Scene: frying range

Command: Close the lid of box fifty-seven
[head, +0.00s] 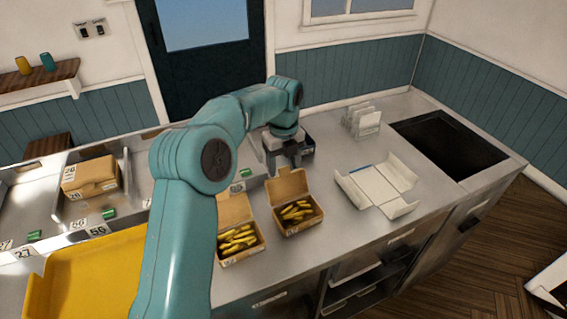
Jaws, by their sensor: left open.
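Two brown cardboard boxes stand open on the steel counter, each filled with yellow fry-like pieces. The right open box (297,222) has its lid raised at the back. The left open box (243,255) also has its lid up, and my left arm partly covers it. I cannot read a number fifty-seven on either one. My left gripper (292,163) is open and points down, just behind the raised lid of the right open box, in front of a dark container. Whether it touches the lid is unclear. My right gripper is not in view.
A closed box marked 26 (90,177) sits in a bay at left. A yellow tray (95,270) lies at front left. A flat unfolded white carton (372,187) lies right of the boxes. Behind it are a white rack (363,120) and a dark basin (450,145).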

